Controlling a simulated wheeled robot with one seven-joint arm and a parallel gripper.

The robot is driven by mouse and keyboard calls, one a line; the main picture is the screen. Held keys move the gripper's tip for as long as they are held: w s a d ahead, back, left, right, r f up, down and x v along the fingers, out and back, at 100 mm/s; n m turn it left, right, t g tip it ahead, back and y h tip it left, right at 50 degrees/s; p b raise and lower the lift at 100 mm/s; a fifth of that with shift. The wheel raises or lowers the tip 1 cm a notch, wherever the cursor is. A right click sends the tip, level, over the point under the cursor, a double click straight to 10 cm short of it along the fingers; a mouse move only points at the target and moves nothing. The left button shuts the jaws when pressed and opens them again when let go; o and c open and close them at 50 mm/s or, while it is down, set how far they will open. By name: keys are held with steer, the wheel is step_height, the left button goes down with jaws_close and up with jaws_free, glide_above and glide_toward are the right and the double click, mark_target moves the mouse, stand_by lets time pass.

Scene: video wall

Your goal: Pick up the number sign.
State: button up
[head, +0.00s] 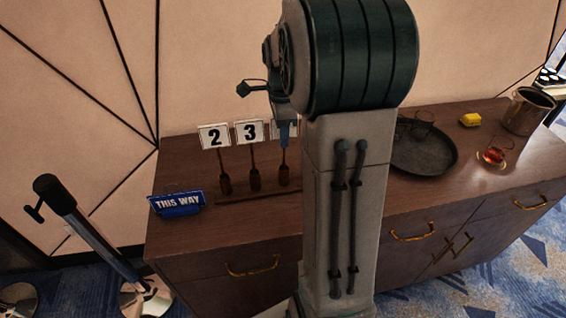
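Number signs on dark wooden handles stand upright in a row in a dark wooden base (245,197) on the brown cabinet. The sign with 2 (214,136) is at the left and the sign with 3 (249,131) is beside it. A third sign (284,176) stands to their right; its plate is mostly hidden behind my gripper, so its number cannot be read. My gripper (286,135) points down at that plate's height. Its fingers are too small and overlapped to show whether they are open, or whether they touch the sign.
A blue THIS WAY sign (178,203) sits at the cabinet top's (165,160) left front. A post (90,232) stands at left.

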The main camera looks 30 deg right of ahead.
jaws_close()
